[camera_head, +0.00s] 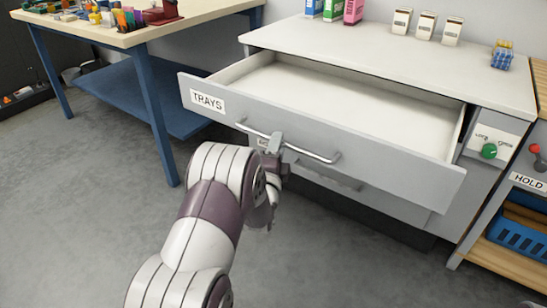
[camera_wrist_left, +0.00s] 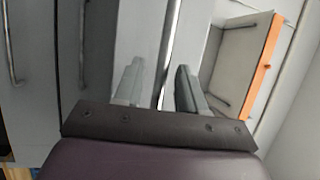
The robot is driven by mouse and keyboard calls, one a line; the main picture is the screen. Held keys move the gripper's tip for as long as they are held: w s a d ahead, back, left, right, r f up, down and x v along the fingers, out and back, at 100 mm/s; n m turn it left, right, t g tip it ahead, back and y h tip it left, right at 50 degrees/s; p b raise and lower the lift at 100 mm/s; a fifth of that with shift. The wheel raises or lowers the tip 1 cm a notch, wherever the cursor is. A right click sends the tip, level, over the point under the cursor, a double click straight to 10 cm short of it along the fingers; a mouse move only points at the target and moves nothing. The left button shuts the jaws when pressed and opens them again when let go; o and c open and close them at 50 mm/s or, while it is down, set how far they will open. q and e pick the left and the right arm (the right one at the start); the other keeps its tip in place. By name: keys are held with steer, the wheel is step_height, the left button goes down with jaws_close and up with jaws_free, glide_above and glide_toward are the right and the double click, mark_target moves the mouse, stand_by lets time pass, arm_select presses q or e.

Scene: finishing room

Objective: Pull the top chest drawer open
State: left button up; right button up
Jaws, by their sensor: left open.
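The top chest drawer (camera_head: 400,173), grey with a "TRAYS" label, stands well pulled out, and its pale inside looks empty. Its bar handle (camera_head: 315,156) runs across the front. My left gripper (camera_head: 273,143) is at the left half of this handle, with my arm hiding part of the front below. In the left wrist view the two fingers of the gripper (camera_wrist_left: 160,88) stand apart, with the handle bar (camera_wrist_left: 168,50) running between them. Whether either finger touches the bar cannot be told. My right gripper is not in view.
A lower drawer handle (camera_head: 328,177) sits beneath the open drawer. Boxes and cartons (camera_head: 425,25) stand on the chest top (camera_head: 390,62). A blue-legged workbench (camera_head: 157,110) is at left, a "HOLD" shelf unit (camera_head: 528,183) at right. The grey floor (camera_head: 80,220) at front left is clear.

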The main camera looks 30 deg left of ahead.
arm_select(q)
steer(key=p+v, duration=0.2)
steer(key=v, duration=0.8)
steer(key=shift+s+d, duration=0.15)
steer(key=shift+s, duration=0.1)
